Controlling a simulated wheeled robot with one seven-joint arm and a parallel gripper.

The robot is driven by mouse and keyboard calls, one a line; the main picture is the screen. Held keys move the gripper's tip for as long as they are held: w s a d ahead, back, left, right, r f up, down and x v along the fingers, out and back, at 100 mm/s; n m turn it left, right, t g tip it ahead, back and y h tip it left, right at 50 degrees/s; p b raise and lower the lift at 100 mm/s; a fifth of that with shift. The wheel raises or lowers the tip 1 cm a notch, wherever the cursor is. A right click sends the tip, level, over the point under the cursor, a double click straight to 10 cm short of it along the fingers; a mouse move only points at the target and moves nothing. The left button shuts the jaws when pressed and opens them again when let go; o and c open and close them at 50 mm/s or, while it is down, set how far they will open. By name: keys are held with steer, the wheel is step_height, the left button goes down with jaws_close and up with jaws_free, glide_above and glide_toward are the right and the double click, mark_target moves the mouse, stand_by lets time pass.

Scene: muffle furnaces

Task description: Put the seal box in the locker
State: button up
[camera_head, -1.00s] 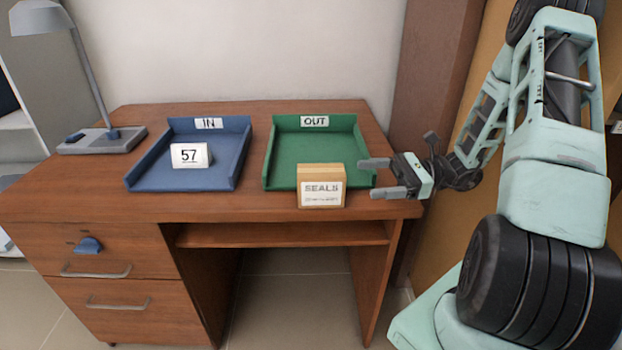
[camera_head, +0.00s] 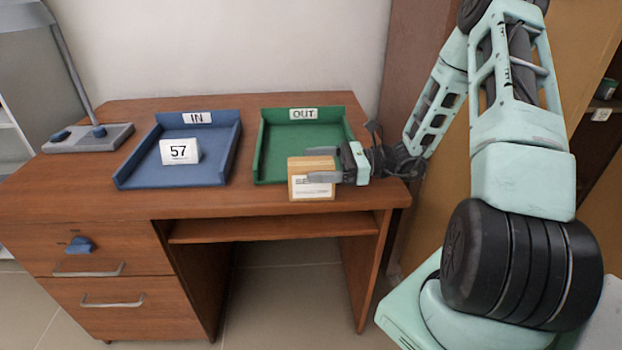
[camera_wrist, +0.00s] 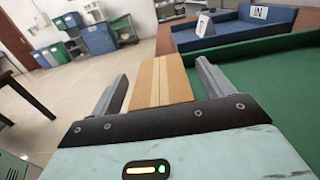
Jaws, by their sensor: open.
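The seal box (camera_head: 298,188) is a small tan box with a white "SEALS" label. It stands on the desk just in front of the green OUT tray. My gripper (camera_head: 322,164) is open around it from the right, and one finger covers part of the label. In the wrist view the box (camera_wrist: 160,82) lies between the two spread fingers (camera_wrist: 163,85), with a visible gap on each side. A tan cabinet (camera_head: 556,110) with an open, dark interior stands at the right behind my arm; I cannot tell whether it is the locker.
The wooden desk (camera_head: 90,200) carries the green OUT tray (camera_head: 257,150), the blue IN tray (camera_head: 236,160) with a white "57" block (camera_head: 180,151), and a grey lamp (camera_head: 88,138). A dark brown upright panel (camera_head: 415,60) stands behind the desk's right end.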

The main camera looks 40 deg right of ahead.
steer(key=shift+x, duration=0.95)
steer(key=shift+c, duration=0.3)
steer(key=c, duration=1.2)
